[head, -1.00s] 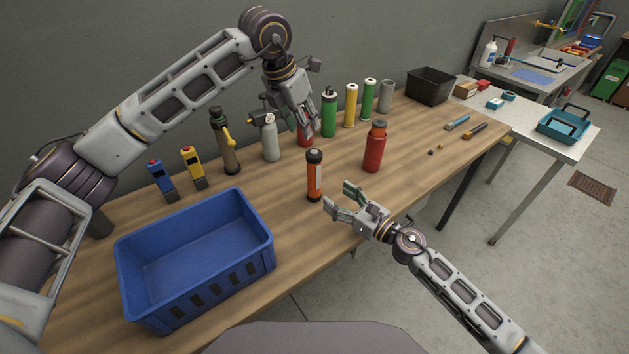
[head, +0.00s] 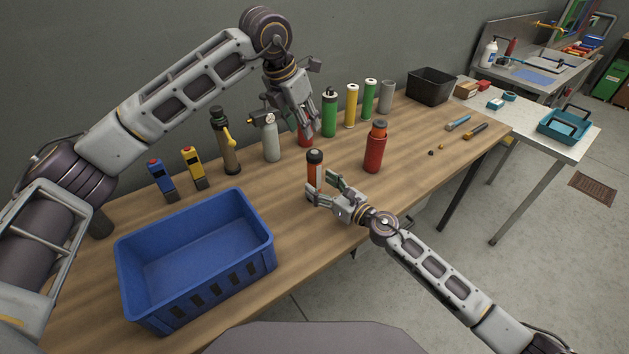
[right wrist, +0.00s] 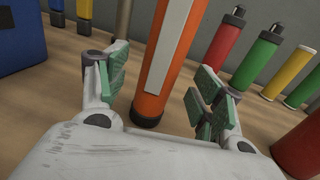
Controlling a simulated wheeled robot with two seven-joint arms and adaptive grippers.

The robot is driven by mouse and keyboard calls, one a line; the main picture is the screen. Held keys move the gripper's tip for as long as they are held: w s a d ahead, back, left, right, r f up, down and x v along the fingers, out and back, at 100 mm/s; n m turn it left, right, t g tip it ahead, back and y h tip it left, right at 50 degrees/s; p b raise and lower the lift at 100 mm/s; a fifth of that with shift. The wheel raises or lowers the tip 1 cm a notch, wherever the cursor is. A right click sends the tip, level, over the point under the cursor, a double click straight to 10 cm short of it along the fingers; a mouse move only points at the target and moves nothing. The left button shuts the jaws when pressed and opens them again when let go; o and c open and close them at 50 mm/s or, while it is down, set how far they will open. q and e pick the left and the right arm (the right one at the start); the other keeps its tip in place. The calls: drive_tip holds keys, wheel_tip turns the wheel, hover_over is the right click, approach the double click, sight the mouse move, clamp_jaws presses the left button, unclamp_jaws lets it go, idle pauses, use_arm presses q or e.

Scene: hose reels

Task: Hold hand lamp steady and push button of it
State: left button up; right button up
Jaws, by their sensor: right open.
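An orange cylinder with a black top and a pale strip, which looks like the hand lamp (head: 314,167), stands upright near the table's front edge. My right gripper (head: 318,187) is open, with one finger on each side of its lower body. In the right wrist view the orange lamp (right wrist: 168,60) rises between the green finger pads, with a gap on both sides. My left gripper (head: 303,128) hangs over the back row, in front of a red cylinder (head: 305,139) that it partly hides. Whether its fingers are open or shut is unclear.
A blue crate (head: 195,255) stands at the front left. A red bottle (head: 375,148) stands to the right of the lamp. Several bottles and cylinders, including a green one (head: 329,115), line the back. A black bin (head: 430,86) is at the far end.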

sight(320, 184)
drive_tip(key=shift+x, duration=1.6)
use_arm(q)
drive_tip(key=shift+c, duration=0.3)
use_arm(e)
drive_tip(key=c, duration=1.3)
use_arm(q)
clamp_jaws()
use_arm(e)
drive_tip(key=shift+o, duration=0.2)
